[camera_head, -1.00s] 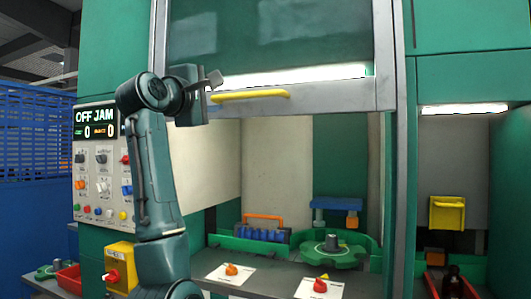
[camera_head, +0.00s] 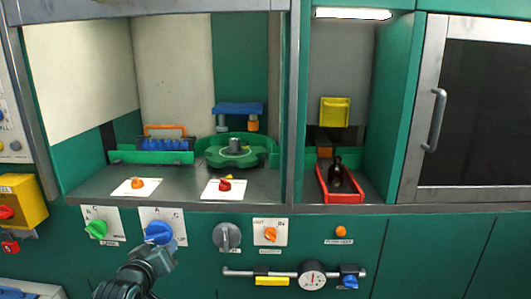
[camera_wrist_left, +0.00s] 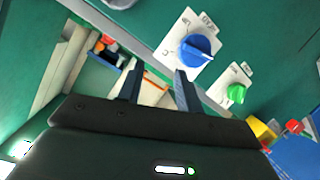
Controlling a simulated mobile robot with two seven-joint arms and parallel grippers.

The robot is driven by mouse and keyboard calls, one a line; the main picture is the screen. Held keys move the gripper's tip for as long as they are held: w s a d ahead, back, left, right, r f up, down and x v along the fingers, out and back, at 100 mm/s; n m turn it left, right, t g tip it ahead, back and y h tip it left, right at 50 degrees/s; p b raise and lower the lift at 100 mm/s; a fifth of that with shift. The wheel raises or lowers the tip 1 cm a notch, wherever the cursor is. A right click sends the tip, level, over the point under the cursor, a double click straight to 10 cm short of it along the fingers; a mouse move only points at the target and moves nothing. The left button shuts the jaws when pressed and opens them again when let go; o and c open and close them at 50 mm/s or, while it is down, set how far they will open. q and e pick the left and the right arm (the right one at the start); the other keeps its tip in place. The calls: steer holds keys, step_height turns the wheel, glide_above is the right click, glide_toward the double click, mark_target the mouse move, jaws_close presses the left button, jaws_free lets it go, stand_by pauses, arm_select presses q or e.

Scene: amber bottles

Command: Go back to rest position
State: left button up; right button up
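My left gripper (camera_head: 160,256) is low at the bottom left of the head view, in front of the panel just below the blue knob (camera_head: 158,232). In the left wrist view its two dark fingers (camera_wrist_left: 159,76) stand apart with nothing seen between them. The blue knob shows just beyond the fingertips in that view (camera_wrist_left: 195,48); whether they touch it I cannot tell. The green knob (camera_head: 96,229) is left of the blue one in the head view. My right gripper is in neither view.
A dark amber bottle (camera_head: 336,172) stands in a red tray (camera_head: 349,197) in the right bay. The left bay holds a green carousel (camera_head: 215,158) and a rack of blue items (camera_head: 165,145). A gauge (camera_head: 312,277) and pipe protrude low on the panel.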

arm_select(q)
steer(key=s+d+f+m+g+h, duration=0.1)
steer(key=s+d+f+m, duration=0.1)
steer(key=s+f, duration=0.4)
steer(key=s+d+f+m+g+h+p, duration=0.1)
steer(key=s+d+f+m, duration=0.2)
steer(key=s+f, duration=0.4)
steer(key=s+d+f+m+g+h, duration=0.1)
steer(key=s+d+f, duration=0.4)
steer(key=s, duration=1.1)
steer(key=shift+s+f+m+g, duration=0.3)
steer(key=shift+f+m+g, duration=0.35)
steer(key=shift+m, duration=0.25)
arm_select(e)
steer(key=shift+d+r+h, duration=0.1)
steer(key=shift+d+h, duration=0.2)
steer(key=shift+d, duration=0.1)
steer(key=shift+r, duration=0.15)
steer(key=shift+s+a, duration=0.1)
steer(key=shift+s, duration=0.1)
arm_select(q)
steer(key=shift+o, duration=0.2)
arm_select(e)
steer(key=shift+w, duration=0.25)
